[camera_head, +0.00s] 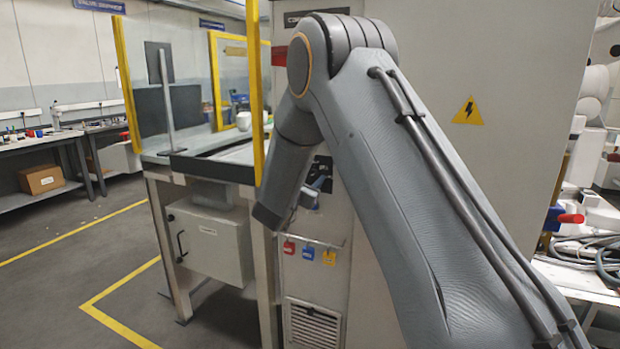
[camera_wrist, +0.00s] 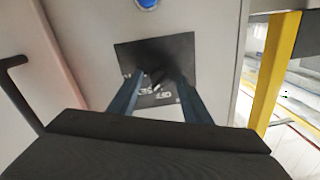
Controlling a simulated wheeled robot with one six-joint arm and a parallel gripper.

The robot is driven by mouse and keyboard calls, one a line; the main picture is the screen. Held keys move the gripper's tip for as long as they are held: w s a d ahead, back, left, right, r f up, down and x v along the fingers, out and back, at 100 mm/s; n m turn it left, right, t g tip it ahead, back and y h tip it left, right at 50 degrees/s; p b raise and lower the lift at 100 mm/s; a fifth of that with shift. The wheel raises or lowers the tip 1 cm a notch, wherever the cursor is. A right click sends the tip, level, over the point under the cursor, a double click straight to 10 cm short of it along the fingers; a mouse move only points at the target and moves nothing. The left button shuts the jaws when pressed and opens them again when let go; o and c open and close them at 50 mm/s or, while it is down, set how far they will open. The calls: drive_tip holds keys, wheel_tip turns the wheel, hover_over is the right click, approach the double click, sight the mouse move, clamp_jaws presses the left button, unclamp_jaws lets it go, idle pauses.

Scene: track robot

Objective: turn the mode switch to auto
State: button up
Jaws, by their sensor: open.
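The mode switch is a dark knob (camera_wrist: 157,76) on a black plate (camera_wrist: 184,50) on a pale cabinet front. In the wrist view my gripper (camera_wrist: 157,84) has its two blue-grey fingers apart, one on each side of the knob. I cannot tell whether either finger touches it. Small pale lettering on the plate lies between the fingers, too small to read, and the knob's setting is unclear. In the head view my gripper (camera_head: 312,192) is at the cabinet front, partly behind my arm. The black plate (camera_head: 322,174) shows only in part there, and the knob is hidden.
A blue round button (camera_wrist: 147,3) sits near the plate. Red, blue and yellow tags (camera_head: 308,253) hang on a rail below it. A yellow-framed guard (camera_head: 127,85) and a grey box (camera_head: 210,240) stand left. Cables (camera_head: 590,250) lie on a bench at right.

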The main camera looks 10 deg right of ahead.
drive_tip(key=c, duration=1)
drive_tip(key=shift+c, duration=0.2)
drive_tip(key=shift+f+m+b, duration=0.1)
drive_tip(key=shift+m+b, duration=0.2)
drive_tip(key=m+b, duration=0.4)
drive_tip(key=shift+f, duration=0.15)
drive_tip(key=m+b, duration=0.4)
drive_tip(key=m, duration=0.1)
drive_tip(key=shift+b, duration=0.4)
drive_tip(key=o, duration=1)
